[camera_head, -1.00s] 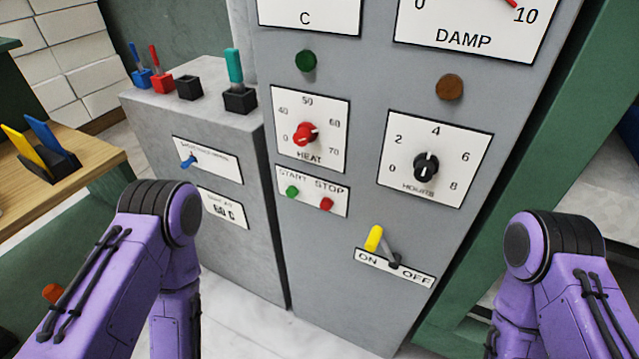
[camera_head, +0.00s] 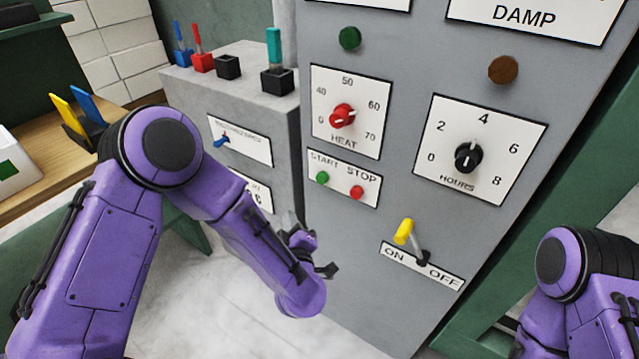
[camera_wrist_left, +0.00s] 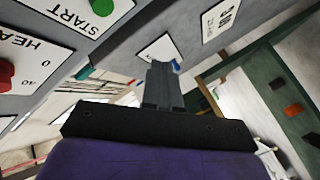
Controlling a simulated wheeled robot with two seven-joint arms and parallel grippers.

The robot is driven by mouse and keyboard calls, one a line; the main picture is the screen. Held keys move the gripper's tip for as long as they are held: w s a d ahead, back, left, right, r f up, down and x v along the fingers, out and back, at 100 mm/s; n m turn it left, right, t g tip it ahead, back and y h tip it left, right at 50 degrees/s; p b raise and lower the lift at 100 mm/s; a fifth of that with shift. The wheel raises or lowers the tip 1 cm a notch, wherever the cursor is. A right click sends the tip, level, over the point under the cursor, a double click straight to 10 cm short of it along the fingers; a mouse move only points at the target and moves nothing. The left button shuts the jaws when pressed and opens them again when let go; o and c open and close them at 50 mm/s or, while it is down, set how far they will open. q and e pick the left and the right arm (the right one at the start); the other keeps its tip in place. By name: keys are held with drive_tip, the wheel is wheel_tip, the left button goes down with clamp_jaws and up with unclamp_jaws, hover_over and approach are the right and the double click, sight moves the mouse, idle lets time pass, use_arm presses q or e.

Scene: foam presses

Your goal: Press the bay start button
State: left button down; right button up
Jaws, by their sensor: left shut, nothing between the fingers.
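The green START button (camera_head: 322,178) is on a white label plate on the grey cabinet, left of the red STOP button (camera_head: 357,192). The START button (camera_wrist_left: 103,7) also shows at the top left of the left wrist view. My left gripper (camera_head: 289,220) is below and left of that plate, apart from the cabinet face, partly hidden by its wrist. In the left wrist view its fingers (camera_wrist_left: 161,68) are shut together with nothing between them. My right arm shows at the right edge, but its gripper is not visible.
Above the buttons is the red HEAT knob (camera_head: 342,116). The black HOURS knob (camera_head: 468,157) and the yellow-tipped ON/OFF lever (camera_head: 404,231) are to the right. A lower grey cabinet (camera_head: 285,130) with several coloured levers stands at left. The floor below is clear.

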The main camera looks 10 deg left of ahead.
sight(322, 178)
use_arm(q)
drive_tip(key=shift+w+d+r+n+y, duration=0.1)
drive_tip(key=shift+w+r+n+y, duration=0.15)
drive_tip(key=shift+r, duration=0.4)
drive_tip(key=shift+w+d+r+n+y, duration=0.15)
drive_tip(key=shift+r+n, duration=0.2)
drive_tip(key=shift+r, duration=0.25)
drive_tip(key=shift+w, duration=0.1)
drive_tip(key=w+d+b, duration=0.2)
drive_tip(key=w+d, duration=0.1)
drive_tip(key=w, duration=0.5)
drive_tip(key=shift+b, duration=0.35)
drive_tip(key=shift+w, duration=0.15)
idle(0.7)
drive_tip(key=shift+w, duration=0.25)
